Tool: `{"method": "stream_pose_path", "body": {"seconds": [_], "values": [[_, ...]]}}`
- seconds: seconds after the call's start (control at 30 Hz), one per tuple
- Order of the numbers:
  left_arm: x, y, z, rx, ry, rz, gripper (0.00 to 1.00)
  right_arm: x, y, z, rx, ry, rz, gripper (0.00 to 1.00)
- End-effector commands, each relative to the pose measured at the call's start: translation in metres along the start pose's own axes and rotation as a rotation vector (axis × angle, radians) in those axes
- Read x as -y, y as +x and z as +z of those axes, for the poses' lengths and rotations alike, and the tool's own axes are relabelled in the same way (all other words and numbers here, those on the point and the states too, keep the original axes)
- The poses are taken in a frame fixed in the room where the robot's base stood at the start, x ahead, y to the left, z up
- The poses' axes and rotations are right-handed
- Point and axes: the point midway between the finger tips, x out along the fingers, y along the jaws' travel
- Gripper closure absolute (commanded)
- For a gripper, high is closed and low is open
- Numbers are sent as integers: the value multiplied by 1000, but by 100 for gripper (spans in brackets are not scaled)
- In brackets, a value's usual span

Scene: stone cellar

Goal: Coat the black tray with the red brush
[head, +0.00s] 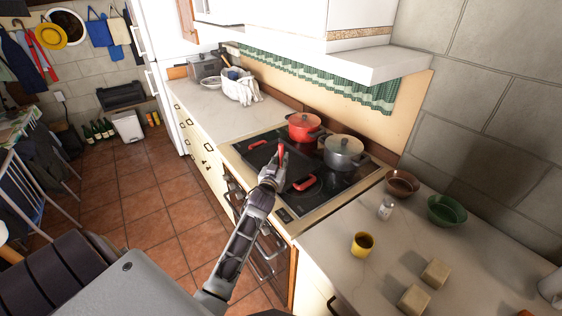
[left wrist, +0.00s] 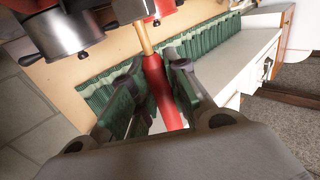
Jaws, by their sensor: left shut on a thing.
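The black tray (head: 297,167) lies on the stovetop, with a red handle at each of two opposite ends. My left gripper (head: 274,170) is over the tray in the head view and covers part of it. It is shut on the red brush (head: 281,151), which points up in that view. In the left wrist view the brush (left wrist: 157,82) has its red handle between the fingers, with a pale wooden section beyond. I cannot make out its bristles clearly, nor whether it touches the tray. My right gripper is not in view.
A red pot (head: 304,126) and a grey pot (head: 345,152) stand behind the tray on the black stovetop (head: 345,191). Brown (head: 402,183) and green (head: 447,209) bowls, a jar (head: 386,209), a yellow cup (head: 362,244) and two pale blocks are on the right counter. The left counter's front is clear.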

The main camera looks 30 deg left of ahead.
Motion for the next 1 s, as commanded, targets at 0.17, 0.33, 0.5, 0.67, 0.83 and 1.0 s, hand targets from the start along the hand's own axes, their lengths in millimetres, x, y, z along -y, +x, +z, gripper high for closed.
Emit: {"method": "stream_pose_path", "body": {"seconds": [0.17, 0.33, 0.5, 0.67, 0.83, 1.0], "values": [[0, 0, 0, 0, 0, 0, 99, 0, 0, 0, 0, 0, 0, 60], [0, 0, 2, 0, 0, 0, 99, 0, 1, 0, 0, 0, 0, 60], [0, 0, 3, 0, 0, 0, 99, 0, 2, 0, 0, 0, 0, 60], [0, 0, 5, 0, 0, 0, 99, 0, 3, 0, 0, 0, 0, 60], [0, 0, 6, 0, 0, 0, 99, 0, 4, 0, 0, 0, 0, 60], [0, 0, 8, 0, 0, 0, 99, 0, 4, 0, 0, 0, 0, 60]]}}
